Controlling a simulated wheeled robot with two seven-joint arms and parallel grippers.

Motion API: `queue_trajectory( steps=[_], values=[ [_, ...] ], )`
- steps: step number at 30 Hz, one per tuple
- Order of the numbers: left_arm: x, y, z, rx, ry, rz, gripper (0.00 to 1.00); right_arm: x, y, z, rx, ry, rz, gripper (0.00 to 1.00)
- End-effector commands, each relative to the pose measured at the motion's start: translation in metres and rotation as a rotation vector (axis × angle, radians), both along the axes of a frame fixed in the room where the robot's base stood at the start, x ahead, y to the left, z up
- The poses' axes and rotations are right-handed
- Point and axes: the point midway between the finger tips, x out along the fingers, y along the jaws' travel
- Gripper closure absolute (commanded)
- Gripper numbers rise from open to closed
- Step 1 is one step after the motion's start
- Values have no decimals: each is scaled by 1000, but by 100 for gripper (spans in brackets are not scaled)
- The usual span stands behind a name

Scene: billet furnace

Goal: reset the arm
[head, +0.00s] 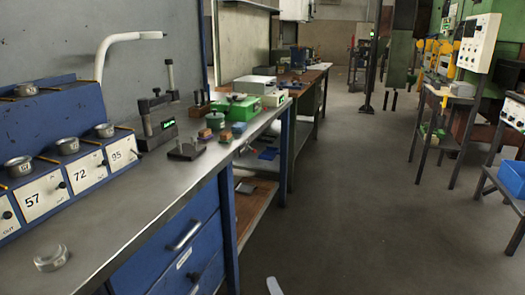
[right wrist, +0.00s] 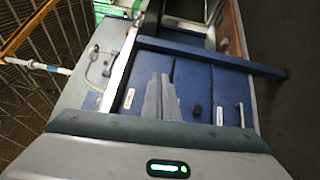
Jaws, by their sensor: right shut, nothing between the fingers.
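My right gripper (right wrist: 161,85) shows in the right wrist view, with its grey fingers together and nothing between them. Behind the fingers are the blue drawer fronts (right wrist: 200,92) of the workbench; no contact with them can be seen. In the head view only a small pale piece of my right gripper (head: 273,286) shows at the bottom edge, in front of the bench and over the floor. My left gripper is in neither view.
The metal-topped workbench (head: 150,205) fills the left, with a blue unit of numbered panels (head: 85,170), a round metal tin (head: 51,257), a gauge stand (head: 158,122) and a green box (head: 235,107). Stands with a control panel (head: 478,42) and blue bin (head: 513,178) are right. The aisle floor (head: 355,200) is clear.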

Motion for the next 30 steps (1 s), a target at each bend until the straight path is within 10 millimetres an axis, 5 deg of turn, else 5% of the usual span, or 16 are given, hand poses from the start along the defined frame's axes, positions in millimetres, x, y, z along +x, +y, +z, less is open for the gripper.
queue_trajectory(
  steps=[6, 13, 21, 30],
  values=[
    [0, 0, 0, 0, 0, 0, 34, -66, -88, -87, 459, 465, -295, 100],
    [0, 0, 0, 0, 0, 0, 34, -171, -138, -161, 833, 867, -587, 100],
    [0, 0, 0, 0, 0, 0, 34, -257, -153, -192, 1042, 1120, -791, 100],
    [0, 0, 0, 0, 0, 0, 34, -325, -157, -203, 1170, 1298, -949, 100]
  ],
)
